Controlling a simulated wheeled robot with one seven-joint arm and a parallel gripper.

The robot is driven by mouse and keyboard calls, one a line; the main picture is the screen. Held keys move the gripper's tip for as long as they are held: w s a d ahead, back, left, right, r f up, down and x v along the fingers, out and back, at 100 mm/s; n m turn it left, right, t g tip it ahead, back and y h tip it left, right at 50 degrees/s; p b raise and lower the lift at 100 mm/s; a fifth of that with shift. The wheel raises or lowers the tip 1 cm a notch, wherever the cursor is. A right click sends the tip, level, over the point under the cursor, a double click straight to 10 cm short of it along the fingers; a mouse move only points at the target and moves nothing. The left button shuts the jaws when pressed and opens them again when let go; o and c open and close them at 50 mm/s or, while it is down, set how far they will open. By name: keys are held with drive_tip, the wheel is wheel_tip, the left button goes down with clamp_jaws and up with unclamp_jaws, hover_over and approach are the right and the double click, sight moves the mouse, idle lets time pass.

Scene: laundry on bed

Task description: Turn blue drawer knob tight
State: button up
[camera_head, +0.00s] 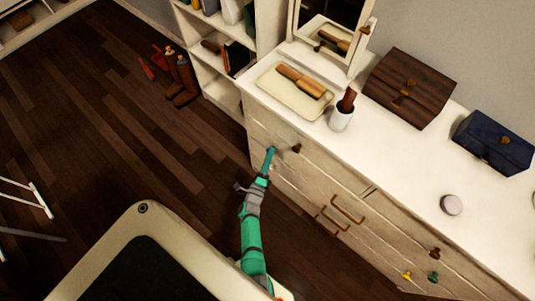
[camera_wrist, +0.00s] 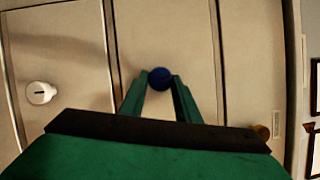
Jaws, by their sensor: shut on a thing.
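The blue drawer knob (camera_wrist: 160,78) sits on a cream drawer front in the wrist view. My gripper (camera_wrist: 160,84) is shut on it, with one green finger on each side of the knob. In the head view my gripper (camera_head: 270,152) reaches the left part of the white dresser (camera_head: 420,190), at an upper drawer. The blue knob is hidden behind the fingers there. I cannot tell how tight the knob is.
A brown knob (camera_head: 296,148) is close to the right of my gripper. Bronze handles (camera_head: 348,208), a yellow knob (camera_head: 407,275) and a green knob (camera_head: 433,278) are further right. A tray (camera_head: 270,84), cup (camera_head: 341,118) and boxes stand on top. Boots (camera_head: 182,80) stand on the dark floor.

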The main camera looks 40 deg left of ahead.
drive_tip(key=shift+f+m+t+h, duration=0.15)
drive_tip(key=shift+m+t, duration=0.35)
drive_tip(key=shift+m, duration=0.75)
drive_tip(key=shift+f+m+t+h, duration=0.1)
drive_tip(key=shift+m+t+h, duration=0.3)
drive_tip(key=shift+m, duration=0.85)
drive_tip(key=shift+w, duration=0.1)
drive_tip(key=o, duration=1)
drive_tip(key=v, duration=1.1)
drive_tip(key=shift+f, duration=0.15)
drive_tip(key=shift+w, duration=0.1)
